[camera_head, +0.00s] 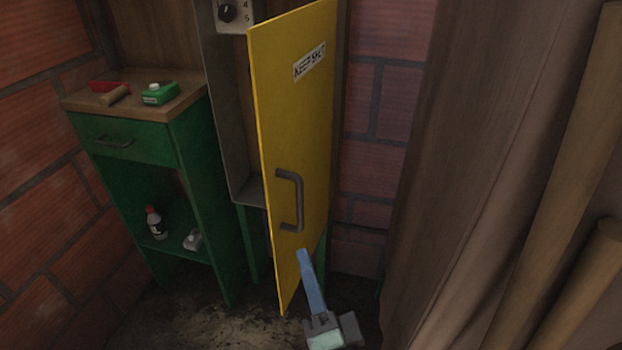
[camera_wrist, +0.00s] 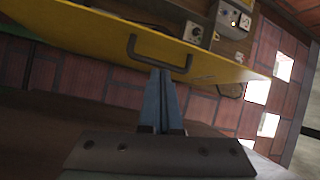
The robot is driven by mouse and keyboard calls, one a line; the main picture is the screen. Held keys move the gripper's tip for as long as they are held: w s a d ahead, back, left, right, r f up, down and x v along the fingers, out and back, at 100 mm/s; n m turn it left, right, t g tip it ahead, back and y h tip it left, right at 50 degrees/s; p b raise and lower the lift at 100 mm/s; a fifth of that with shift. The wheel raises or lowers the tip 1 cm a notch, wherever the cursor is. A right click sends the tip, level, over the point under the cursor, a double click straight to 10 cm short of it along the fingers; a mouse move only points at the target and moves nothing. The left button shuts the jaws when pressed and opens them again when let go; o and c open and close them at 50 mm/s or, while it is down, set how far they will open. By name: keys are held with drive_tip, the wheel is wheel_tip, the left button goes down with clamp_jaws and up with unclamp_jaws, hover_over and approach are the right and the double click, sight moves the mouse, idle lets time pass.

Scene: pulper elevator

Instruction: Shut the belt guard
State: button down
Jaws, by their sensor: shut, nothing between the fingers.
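The belt guard (camera_head: 300,130) is a yellow door panel with a "KEEP SHUT" label and a dark bar handle (camera_head: 291,200). It stands swung open from a grey metal housing (camera_head: 226,110) on the wall. My gripper (camera_head: 303,252) is shut and empty, just below the handle in the head view. In the wrist view the belt guard (camera_wrist: 90,40) spans the top, and the blue fingers of my gripper (camera_wrist: 161,72) point at the middle of its handle (camera_wrist: 150,62). I cannot tell whether they touch it.
A green cabinet (camera_head: 126,140) stands left of the guard, with a red item, a green container (camera_head: 159,93) and a bottle (camera_head: 155,222). A control dial (camera_head: 228,12) is above the housing. Brown boards and round posts (camera_head: 570,150) close off the right side.

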drive_tip(key=w+d+m+g+h+p, duration=0.1)
drive_tip(key=w+m+p, duration=0.2)
drive_tip(key=w+p, duration=0.3)
drive_tip(key=shift+w+d+f+p, duration=0.15)
drive_tip(key=shift+w+p, duration=0.2)
drive_tip(key=shift+w, duration=0.4)
idle(0.3)
